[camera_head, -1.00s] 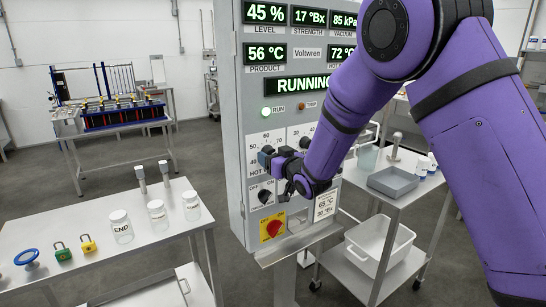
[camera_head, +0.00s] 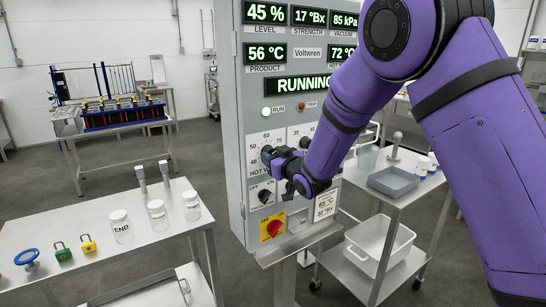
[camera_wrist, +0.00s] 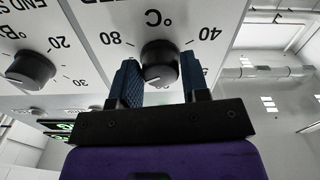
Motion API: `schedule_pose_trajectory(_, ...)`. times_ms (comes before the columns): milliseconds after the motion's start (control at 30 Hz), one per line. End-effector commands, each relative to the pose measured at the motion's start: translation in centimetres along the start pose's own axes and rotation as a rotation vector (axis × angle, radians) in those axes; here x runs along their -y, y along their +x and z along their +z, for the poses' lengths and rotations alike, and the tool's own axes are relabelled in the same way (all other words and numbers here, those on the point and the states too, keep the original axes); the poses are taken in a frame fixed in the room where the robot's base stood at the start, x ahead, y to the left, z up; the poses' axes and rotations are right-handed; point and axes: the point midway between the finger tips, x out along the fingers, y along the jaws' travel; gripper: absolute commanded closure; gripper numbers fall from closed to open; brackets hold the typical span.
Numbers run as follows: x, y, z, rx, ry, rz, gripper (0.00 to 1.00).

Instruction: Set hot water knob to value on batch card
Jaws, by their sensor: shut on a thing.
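The hot water knob (camera_wrist: 160,58) is a dark round dial. My gripper (camera_wrist: 161,80) has its two blue fingers on either side of it, shut on it. The wrist view is upside down, with 80 and 40 printed either side of the knob and °C beyond it. I cannot read the pointer's setting surely. In the head view my gripper (camera_head: 268,156) reaches the panel's left dial and hides most of it. The batch card (camera_head: 325,205) is fixed low on the panel's right and appears to read 65 °C and 30 °Bx.
The grey control panel (camera_head: 233,130) shows RUNNING and a hot reading of 72°. Another dial (camera_wrist: 31,70) is beside the knob. Tables stand left (camera_head: 85,225) and right (camera_head: 405,197).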

Motion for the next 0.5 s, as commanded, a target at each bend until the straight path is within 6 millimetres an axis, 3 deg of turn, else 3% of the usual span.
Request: schedule_pose_trajectory(500,-0.08,0.0,-0.03,0.0,-0.403,0.0,0.82)
